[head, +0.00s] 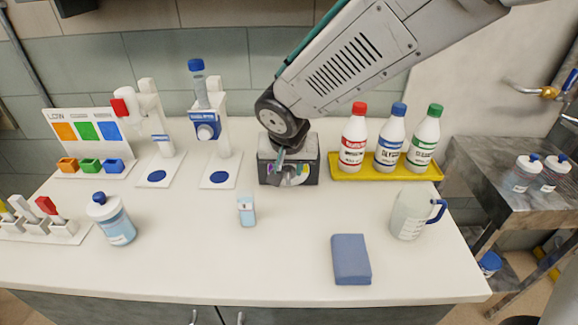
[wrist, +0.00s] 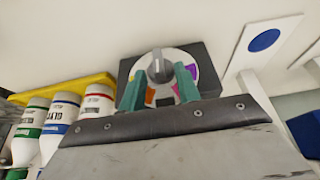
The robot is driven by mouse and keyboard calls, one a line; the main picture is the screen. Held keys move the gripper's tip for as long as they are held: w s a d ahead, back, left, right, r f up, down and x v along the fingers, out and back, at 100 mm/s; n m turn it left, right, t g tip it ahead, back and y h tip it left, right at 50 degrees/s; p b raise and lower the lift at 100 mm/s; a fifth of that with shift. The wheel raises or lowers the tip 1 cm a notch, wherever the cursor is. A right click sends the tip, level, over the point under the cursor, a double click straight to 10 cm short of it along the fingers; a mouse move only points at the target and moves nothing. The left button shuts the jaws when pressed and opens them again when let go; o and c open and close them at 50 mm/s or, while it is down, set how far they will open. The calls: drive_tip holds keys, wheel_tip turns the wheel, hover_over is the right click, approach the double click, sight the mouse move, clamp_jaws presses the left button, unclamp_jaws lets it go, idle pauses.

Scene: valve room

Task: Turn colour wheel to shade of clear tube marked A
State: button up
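The colour wheel (head: 298,176) is a pale disc with coloured patches on a dark grey box (head: 265,172) in the middle of the counter. In the wrist view the wheel (wrist: 165,91) shows purple, orange, red and yellow patches and a grey pointer knob (wrist: 157,66). My gripper (wrist: 159,72) is open, its green fingers apart on either side of the knob; I cannot tell whether they touch it. In the head view my gripper (head: 281,157) partly covers the wheel. A small clear container with pale blue contents (head: 246,211) stands in front; its marking is unreadable.
Red-, blue- and green-capped bottles (head: 389,146) stand in a yellow tray (head: 372,173) on the right. A jug (head: 410,215) and blue block (head: 351,260) are at front right. Dispensers (head: 214,128), a blue-capped bottle (head: 112,219) and a colour card (head: 86,134) are left.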

drive_tip(key=c, duration=0.6)
drive_tip(key=shift+a+h, duration=0.1)
drive_tip(key=shift+h, duration=0.2)
drive_tip(key=h, duration=0.1)
drive_tip(key=a+h, duration=0.1)
drive_tip(key=shift+f+n+h, duration=0.1)
drive_tip(key=shift+n+h, duration=0.2)
drive_tip(key=shift+n, duration=0.1)
drive_tip(key=shift+c, duration=0.2)
drive_tip(key=h, duration=0.2)
drive_tip(key=a+h, duration=0.1)
drive_tip(key=shift+f+n, duration=0.3)
drive_tip(key=h, duration=0.3)
drive_tip(key=f+n+h, duration=0.1)
drive_tip(key=shift+a+h, duration=0.3)
drive_tip(key=shift+a, duration=0.1)
drive_tip(key=shift+a+f+n+t+h, duration=0.1)
drive_tip(key=shift+f+n+t+h, duration=0.25)
drive_tip(key=shift+h, duration=0.65)
drive_tip(key=shift+a+f+n+t+h, duration=0.1)
drive_tip(key=shift+f+n+t+h, duration=0.2)
drive_tip(key=shift+h, duration=0.7)
drive_tip(key=shift+d, duration=0.1)
